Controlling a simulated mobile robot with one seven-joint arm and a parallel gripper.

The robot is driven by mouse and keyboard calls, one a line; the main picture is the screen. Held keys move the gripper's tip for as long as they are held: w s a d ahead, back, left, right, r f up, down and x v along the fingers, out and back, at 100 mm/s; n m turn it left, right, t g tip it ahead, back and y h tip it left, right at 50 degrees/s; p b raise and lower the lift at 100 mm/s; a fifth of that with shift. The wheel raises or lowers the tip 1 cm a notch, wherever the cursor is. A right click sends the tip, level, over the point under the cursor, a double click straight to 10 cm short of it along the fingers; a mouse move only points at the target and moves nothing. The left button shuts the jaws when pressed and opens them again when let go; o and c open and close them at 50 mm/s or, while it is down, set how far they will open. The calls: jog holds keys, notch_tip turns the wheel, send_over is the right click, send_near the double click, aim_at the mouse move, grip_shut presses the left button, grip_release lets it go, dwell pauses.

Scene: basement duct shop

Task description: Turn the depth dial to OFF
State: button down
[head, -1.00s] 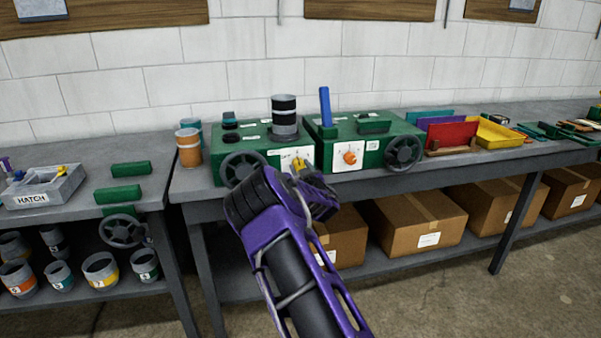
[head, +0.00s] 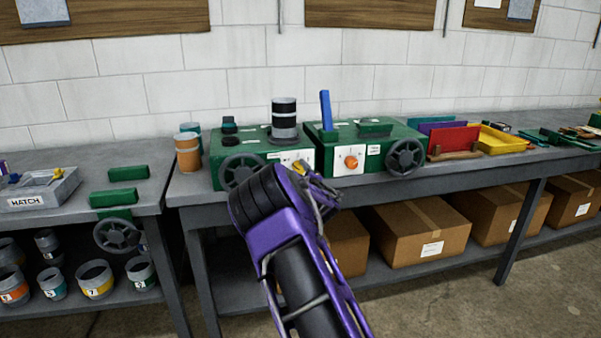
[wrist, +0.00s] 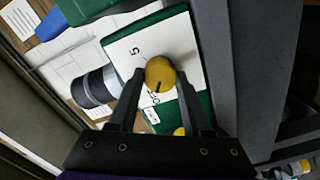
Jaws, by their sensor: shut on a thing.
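A yellow dial (wrist: 160,70) with a dark pointer line sits on a white plate (wrist: 122,48) marked with a 5 and lettering partly hidden by a finger. In the wrist view my gripper (wrist: 160,78) has one finger on each side of this dial and is shut on it. The pointer line runs toward the lower left of that view. In the head view the dial's plate (head: 282,156) is on the front of the left green machine (head: 268,146). My purple wrist covers part of that front. I cannot read which dial is labelled depth.
The right green machine (head: 333,135) has an orange dial (head: 351,162), a blue upright lever (head: 326,110) and a handwheel (head: 405,157). Another handwheel (head: 241,171) is left of my gripper. A dark-banded cylinder (head: 284,115) stands on the left machine. Cardboard boxes (head: 420,230) sit below.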

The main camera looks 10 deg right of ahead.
jog(key=shift+n, duration=0.7)
jog(key=shift+c, duration=1.7)
grip_release()
jog(key=s, duration=1.7)
jog(key=shift+s+r+p, duration=0.15)
jog(key=shift+s+p, duration=0.1)
jog(key=shift+p, duration=0.05)
jog(key=shift+d, duration=0.1)
